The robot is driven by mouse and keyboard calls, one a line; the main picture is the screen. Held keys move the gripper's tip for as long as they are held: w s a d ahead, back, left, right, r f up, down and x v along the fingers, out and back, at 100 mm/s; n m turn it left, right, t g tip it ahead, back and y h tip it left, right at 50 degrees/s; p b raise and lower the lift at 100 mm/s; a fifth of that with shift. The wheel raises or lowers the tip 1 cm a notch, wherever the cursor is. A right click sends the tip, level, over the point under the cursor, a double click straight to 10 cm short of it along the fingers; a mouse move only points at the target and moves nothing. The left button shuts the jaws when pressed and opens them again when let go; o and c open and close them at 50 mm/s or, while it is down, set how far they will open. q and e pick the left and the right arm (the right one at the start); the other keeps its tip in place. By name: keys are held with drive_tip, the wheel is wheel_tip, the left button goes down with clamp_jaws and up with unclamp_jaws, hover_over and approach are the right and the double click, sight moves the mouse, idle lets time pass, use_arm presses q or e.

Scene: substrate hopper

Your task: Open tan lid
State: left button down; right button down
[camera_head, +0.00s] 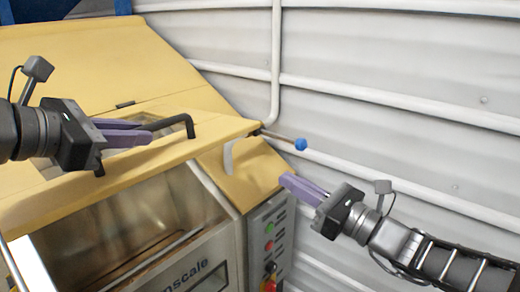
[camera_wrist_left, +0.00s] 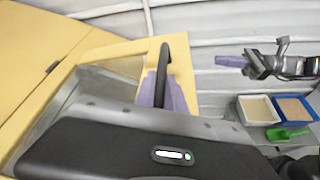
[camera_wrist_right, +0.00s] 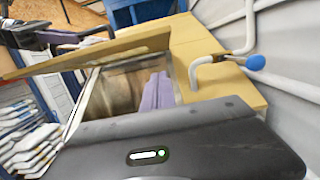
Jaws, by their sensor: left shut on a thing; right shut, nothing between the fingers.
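The tan lid (camera_head: 115,180) is a panel with a window and a black bent handle (camera_head: 178,121). It is tilted up, with the open hopper interior (camera_head: 120,235) visible below its front edge. In the right wrist view the lid (camera_wrist_right: 105,50) shows almost edge-on above the opening. My left gripper (camera_head: 160,128) is shut on the handle. In the left wrist view its purple fingers lie either side of the handle (camera_wrist_left: 164,75). My right gripper (camera_head: 300,187) is shut and empty, right of the hopper and apart from it.
A lever with a blue knob (camera_head: 300,144) sticks out by the hopper's right side. A control panel (camera_head: 268,240) with buttons is below it. Two trays (camera_wrist_left: 258,110) and a green scoop (camera_wrist_left: 287,133) show in the left wrist view. A ribbed white wall (camera_head: 400,130) stands behind.

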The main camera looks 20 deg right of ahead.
drive_tip(key=w+a+r, duration=0.5)
drive_tip(key=w, duration=0.3)
drive_tip(key=shift+w+a+r, duration=0.2)
drive_tip(key=shift+a+r, duration=0.05)
drive_tip(key=shift+a, duration=0.1)
